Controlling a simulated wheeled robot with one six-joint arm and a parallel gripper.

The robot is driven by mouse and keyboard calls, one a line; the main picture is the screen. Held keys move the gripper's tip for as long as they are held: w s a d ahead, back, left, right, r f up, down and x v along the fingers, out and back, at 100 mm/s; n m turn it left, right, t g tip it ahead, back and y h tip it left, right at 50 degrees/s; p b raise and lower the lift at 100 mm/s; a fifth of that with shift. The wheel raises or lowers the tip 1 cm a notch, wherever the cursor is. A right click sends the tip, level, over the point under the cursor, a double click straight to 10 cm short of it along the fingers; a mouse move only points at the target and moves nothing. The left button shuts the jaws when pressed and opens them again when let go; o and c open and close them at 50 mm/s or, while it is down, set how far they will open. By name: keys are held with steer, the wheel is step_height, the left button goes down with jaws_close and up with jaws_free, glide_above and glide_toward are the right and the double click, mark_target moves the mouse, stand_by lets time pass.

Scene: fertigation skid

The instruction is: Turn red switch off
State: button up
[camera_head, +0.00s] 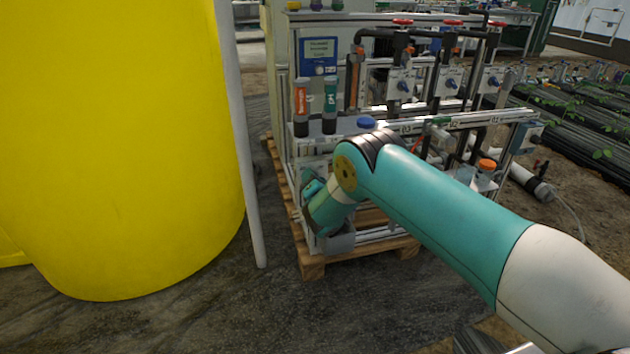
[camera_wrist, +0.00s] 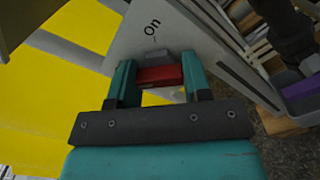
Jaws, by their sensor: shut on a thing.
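In the wrist view, the red switch (camera_wrist: 160,75) sits on a pale grey panel (camera_wrist: 190,45) below the printed word "On". My gripper (camera_wrist: 158,85) has one teal finger on each side of the red switch and is shut on it. Part of the switch is hidden by the fingers. In the head view, my arm reaches to the lower left of the skid, and my gripper and the red switch are hidden behind the wrist.
A large yellow tank (camera_head: 110,140) stands at the left, with a white upright pipe (camera_head: 242,150) beside it. The skid frame (camera_head: 290,90) stands on a wooden pallet (camera_head: 311,268). Orange and green bottles stand on its shelf. Dark floor in front is clear.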

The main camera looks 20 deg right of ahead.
steer(key=o, duration=0.9)
steer(key=shift+s+p, duration=8.7)
steer(key=shift+p, duration=2.2)
